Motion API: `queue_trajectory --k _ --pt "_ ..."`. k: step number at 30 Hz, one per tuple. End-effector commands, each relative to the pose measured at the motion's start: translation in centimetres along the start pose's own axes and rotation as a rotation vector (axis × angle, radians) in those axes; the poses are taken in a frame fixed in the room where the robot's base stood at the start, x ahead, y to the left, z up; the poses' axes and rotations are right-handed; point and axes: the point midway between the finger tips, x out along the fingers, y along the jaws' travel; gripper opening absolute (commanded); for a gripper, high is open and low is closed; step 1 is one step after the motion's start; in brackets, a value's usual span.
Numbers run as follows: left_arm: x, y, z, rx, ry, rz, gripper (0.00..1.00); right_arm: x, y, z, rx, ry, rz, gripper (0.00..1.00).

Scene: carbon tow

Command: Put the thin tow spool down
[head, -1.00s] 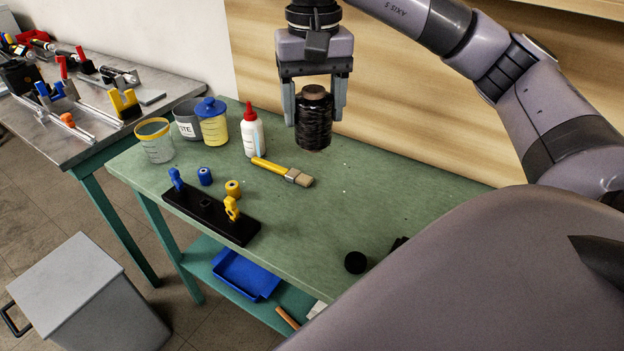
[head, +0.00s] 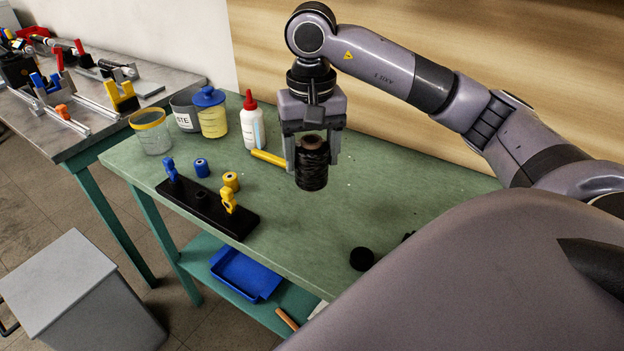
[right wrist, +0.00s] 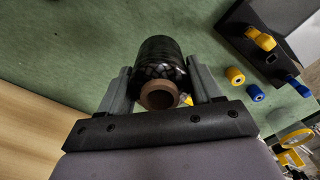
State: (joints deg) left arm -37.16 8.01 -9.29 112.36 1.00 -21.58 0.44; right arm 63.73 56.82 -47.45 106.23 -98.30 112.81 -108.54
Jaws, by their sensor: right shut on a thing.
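The thin tow spool (head: 312,166) is a black wound spool with a brown core end. In the head view it hangs upright between the fingers of my right gripper (head: 312,152), over the green bench (head: 330,235). In the right wrist view the spool (right wrist: 160,62) sits between both fingers of my right gripper (right wrist: 160,90), its brown core end facing the camera. My right gripper is shut on it. Whether its lower end touches the bench is hard to tell; it looks held above it. My left gripper is not in view.
A black stand (head: 208,208) with blue and yellow clips is left of the spool, near small blue (head: 201,167) and yellow (head: 231,181) spools. A white bottle (head: 252,124), jars (head: 210,114) and a partly hidden yellow-handled brush (head: 268,158) are behind. The bench's middle is clear.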

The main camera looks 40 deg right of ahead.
Motion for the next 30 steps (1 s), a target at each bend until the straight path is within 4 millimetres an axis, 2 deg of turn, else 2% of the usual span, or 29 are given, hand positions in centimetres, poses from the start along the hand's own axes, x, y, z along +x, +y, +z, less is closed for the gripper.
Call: queue_trajectory --k 3,10,17,29,30 --pt "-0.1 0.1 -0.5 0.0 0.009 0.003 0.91 1.9 0.1 0.0 0.001 -0.001 0.003 0.35" --pt "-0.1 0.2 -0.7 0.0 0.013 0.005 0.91 3.5 0.1 0.0 0.001 0.0 0.002 0.35" --pt "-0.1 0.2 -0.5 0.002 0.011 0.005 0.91 6.8 0.1 0.0 0.0 -0.001 0.002 0.35" --pt "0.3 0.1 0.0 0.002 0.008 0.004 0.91 7.6 0.1 -0.1 0.001 0.002 0.001 0.35" --pt "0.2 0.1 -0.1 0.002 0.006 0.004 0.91 7.4 0.1 -0.1 0.001 0.001 0.001 0.74"
